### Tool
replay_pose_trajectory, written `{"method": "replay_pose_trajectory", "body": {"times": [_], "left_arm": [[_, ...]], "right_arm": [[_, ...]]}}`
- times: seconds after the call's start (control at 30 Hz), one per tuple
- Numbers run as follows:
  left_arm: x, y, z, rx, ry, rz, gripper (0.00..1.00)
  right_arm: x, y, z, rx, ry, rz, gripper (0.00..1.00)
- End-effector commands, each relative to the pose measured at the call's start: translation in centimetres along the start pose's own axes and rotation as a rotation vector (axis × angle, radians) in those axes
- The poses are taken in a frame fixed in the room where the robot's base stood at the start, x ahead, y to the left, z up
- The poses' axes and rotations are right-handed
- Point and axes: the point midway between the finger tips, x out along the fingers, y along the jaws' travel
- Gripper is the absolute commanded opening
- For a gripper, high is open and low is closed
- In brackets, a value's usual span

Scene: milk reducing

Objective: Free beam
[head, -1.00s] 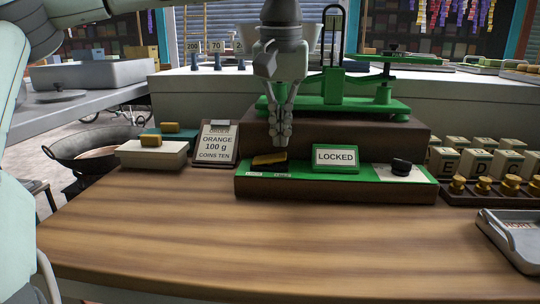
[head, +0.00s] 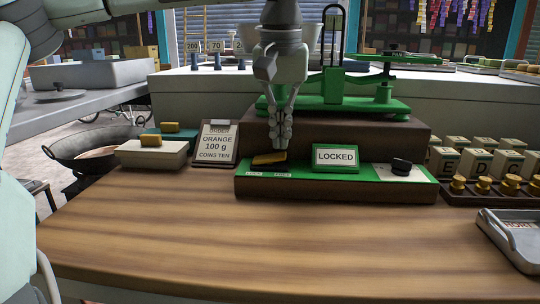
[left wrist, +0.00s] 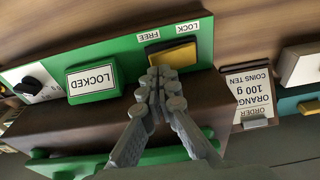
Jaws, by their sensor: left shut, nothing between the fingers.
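The green balance scale (head: 335,92) stands on a dark wooden block behind the table. In front of it is a green control panel (head: 300,178) on a dark base. A yellow lever (head: 269,158) sits at the panel's left end, and a sign reading LOCKED (head: 335,157) stands in the middle. My left gripper (head: 283,147) points down, shut and empty, just above and behind the lever's right end. In the left wrist view, the fingertips (left wrist: 163,74) are close to the yellow lever (left wrist: 172,54), beside labels LOCK and FREE. Whether they touch it I cannot tell. My right gripper is out of view.
A black knob (head: 401,166) is at the panel's right end. An order card (head: 216,146) and a pale box with a yellow top stand left. Lettered boxes (head: 482,155), brass weights (head: 484,186) and a grey tray (head: 513,232) are at right. The front tabletop (head: 260,240) is clear.

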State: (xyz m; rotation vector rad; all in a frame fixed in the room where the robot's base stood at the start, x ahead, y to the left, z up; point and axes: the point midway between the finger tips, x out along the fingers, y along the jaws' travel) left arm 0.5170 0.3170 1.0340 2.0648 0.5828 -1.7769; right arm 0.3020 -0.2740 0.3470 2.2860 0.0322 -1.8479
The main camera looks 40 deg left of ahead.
Motion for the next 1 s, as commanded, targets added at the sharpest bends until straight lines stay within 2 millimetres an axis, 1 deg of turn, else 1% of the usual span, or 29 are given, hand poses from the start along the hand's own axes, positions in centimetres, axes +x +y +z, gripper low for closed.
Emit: {"method": "replay_pose_trajectory", "body": {"times": [1.0], "left_arm": [[1.5, 0.0, 0.2, 0.000, 0.000, 0.000, 0.00]], "right_arm": [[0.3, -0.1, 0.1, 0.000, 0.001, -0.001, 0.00]]}}
